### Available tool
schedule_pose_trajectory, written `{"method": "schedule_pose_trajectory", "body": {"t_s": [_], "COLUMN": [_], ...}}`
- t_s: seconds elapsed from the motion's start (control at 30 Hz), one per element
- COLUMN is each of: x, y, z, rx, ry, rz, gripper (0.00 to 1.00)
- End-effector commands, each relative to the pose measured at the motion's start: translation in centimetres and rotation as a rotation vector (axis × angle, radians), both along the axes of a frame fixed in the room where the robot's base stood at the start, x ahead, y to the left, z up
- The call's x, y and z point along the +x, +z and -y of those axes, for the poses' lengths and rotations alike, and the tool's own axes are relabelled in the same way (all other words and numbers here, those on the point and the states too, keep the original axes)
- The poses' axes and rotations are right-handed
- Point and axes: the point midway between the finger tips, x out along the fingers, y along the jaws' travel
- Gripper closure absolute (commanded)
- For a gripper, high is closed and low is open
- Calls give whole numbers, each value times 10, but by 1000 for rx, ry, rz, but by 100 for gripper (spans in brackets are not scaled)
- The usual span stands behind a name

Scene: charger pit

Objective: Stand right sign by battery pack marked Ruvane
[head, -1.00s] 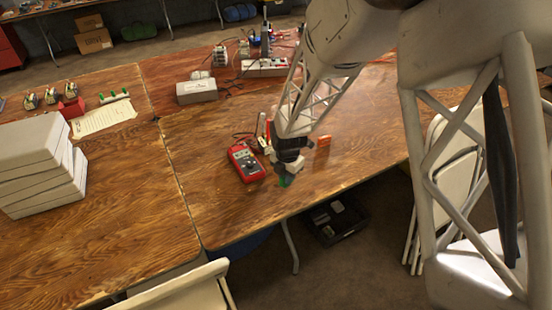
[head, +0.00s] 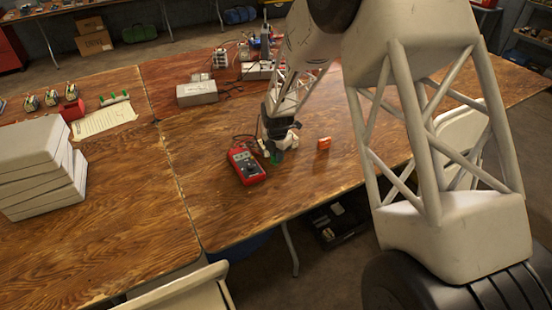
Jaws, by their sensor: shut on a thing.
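My gripper (head: 274,150) is shut on a small green thing (head: 276,160), held low over the wooden table just right of the red multimeter. Fingers and arm hide much of it, so I cannot tell whether it is a sign or whether it touches the table. A small orange upright piece (head: 324,143) stands on the table to the right of my gripper. A small white object (head: 291,138) shows just behind the gripper, partly hidden. I cannot read any marking such as Ruvane, and cannot tell which thing is the battery pack.
The red multimeter (head: 246,164) lies close left of my gripper. A grey box (head: 197,92) and a power strip (head: 257,70) with cables lie farther back. White cases (head: 38,160) are stacked at left, near a paper sheet (head: 104,119). The front tabletop is clear.

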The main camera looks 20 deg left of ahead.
Motion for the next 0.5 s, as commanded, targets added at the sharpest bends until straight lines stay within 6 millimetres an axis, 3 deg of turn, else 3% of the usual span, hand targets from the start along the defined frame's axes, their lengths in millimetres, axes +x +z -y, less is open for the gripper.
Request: {"method": "schedule_pose_trajectory", "body": {"t_s": [0.2,0.5], "x": [14,15], "y": [-1,-1], "z": [-8,-9], "rx": [0,0], "ry": [0,0], "rz": [0,0], "gripper": [100,100]}}
